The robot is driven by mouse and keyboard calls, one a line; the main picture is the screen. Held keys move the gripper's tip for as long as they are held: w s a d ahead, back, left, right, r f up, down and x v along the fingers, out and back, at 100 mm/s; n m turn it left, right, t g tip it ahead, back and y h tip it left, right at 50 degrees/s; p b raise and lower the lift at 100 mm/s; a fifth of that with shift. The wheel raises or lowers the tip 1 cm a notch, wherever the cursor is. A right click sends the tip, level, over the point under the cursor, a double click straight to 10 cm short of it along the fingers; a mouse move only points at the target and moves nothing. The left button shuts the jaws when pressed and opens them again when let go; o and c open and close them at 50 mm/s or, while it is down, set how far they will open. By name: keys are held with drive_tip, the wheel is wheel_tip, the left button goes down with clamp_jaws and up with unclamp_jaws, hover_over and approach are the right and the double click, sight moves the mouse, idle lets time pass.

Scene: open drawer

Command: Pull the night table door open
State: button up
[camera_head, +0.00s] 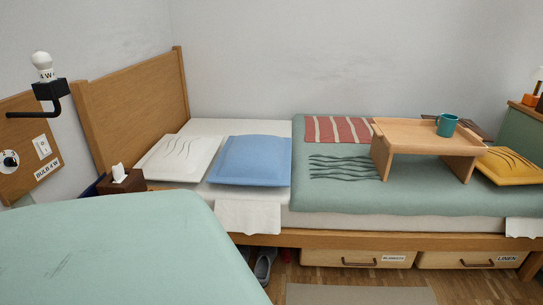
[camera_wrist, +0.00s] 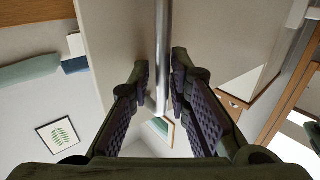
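In the wrist view my gripper (camera_wrist: 160,85) is open, its two dark padded fingers on either side of a long metal bar (camera_wrist: 163,40). The bar runs upright in the picture in front of a pale, flat panel (camera_wrist: 115,35). A small gap shows between the bar and the left finger; contact on the right is unclear. I cannot tell for sure whether the panel is the night table door. My gripper is not in the head view. There, a brown tissue box (camera_head: 120,182) stands between the beds; any night table under it is mostly hidden.
A green-covered bed (camera_head: 110,250) fills the lower left of the head view. Behind stands a bed with a wooden headboard (camera_head: 135,105), a blue pillow (camera_head: 250,160), a wooden bed tray (camera_head: 425,138) and drawers (camera_head: 345,259) below. Some wooden floor (camera_head: 470,290) is clear.

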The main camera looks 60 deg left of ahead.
drive_tip(key=w+d, duration=0.1)
drive_tip(key=d, duration=1.1)
drive_tip(key=shift+w, duration=0.3)
